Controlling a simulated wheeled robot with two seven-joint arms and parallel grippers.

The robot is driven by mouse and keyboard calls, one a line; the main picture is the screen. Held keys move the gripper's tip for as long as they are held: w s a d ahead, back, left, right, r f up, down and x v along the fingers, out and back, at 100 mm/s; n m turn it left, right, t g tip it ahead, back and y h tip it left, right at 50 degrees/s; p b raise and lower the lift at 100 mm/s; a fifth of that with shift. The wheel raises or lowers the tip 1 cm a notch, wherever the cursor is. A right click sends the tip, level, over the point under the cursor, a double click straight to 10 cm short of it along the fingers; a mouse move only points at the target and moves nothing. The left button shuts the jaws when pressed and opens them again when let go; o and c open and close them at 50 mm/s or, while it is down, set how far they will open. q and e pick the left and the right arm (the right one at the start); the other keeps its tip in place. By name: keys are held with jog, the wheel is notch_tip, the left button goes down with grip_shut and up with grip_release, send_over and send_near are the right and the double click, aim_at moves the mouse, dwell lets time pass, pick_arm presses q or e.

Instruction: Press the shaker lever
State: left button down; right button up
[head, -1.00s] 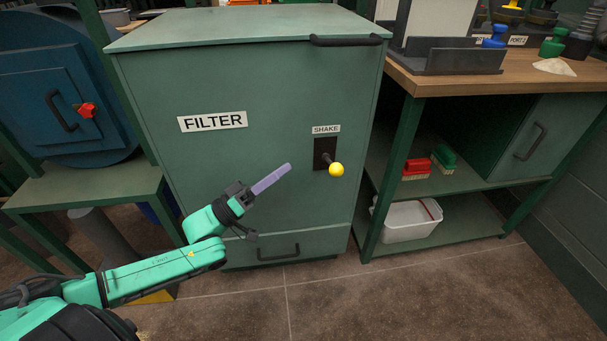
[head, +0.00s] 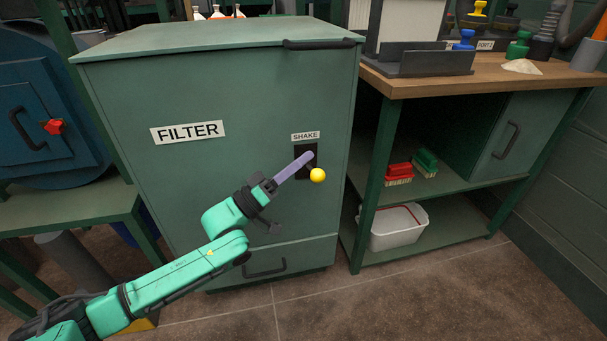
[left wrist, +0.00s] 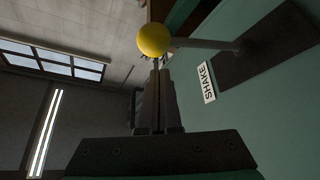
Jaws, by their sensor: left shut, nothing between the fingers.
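The shaker lever has a yellow ball knob (head: 317,175) on a short dark rod, coming out of a dark plate (head: 299,151) under the SHAKE label on the green filter cabinet (head: 240,90). My left gripper (head: 309,156) is shut and empty, its purple fingertips just above and left of the knob in the head view. In the left wrist view the knob (left wrist: 154,40) and its rod (left wrist: 205,44) stand right beyond the tips of the shut fingers (left wrist: 158,75). I cannot tell whether the fingertips touch the lever. My right gripper is not in view.
A wooden-topped bench (head: 440,83) stands right of the cabinet, with red (head: 398,172) and green (head: 426,162) brushes and a white bin (head: 395,228) below. A blue round drum (head: 35,130) is at the left. The floor in front is clear.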

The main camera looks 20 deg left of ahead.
pick_arm(q)
jog(key=shift+s+d+f, duration=0.35)
jog(key=shift+d+f, duration=0.05)
jog(key=shift+f, duration=0.3)
jog(key=shift+f+b, duration=0.1)
jog(key=shift+b, duration=0.2)
jog(key=shift+s+f+m+b, duration=0.2)
jog(key=shift+m+b, duration=0.1)
jog(key=shift+m, duration=0.3)
jog(key=shift+d+h, duration=0.1)
jog(key=shift+h, duration=0.3)
